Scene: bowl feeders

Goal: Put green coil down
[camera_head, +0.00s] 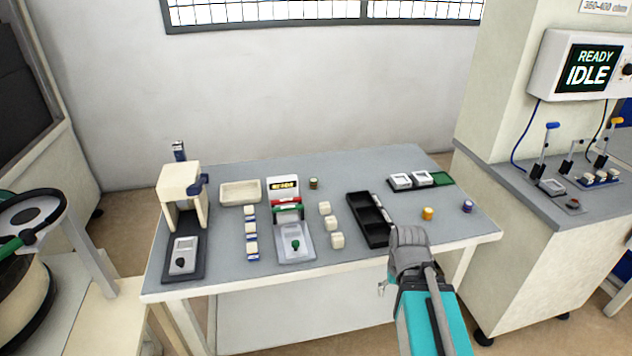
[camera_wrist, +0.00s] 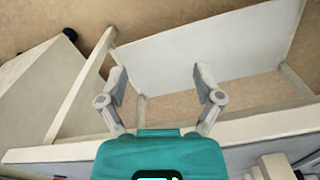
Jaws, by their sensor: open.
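My gripper (camera_head: 408,236) is at the table's front right edge, apart from both. In the wrist view my gripper (camera_wrist: 161,78) is open, with nothing between its fingers.
A black compartment tray (camera_head: 357,205) lies left of my gripper. An orange coil (camera_head: 428,213) and a purple coil (camera_head: 468,206) stand to its right. Several white blocks (camera_head: 325,208) flank the fixture. A white press (camera_head: 180,190) stands at the left.

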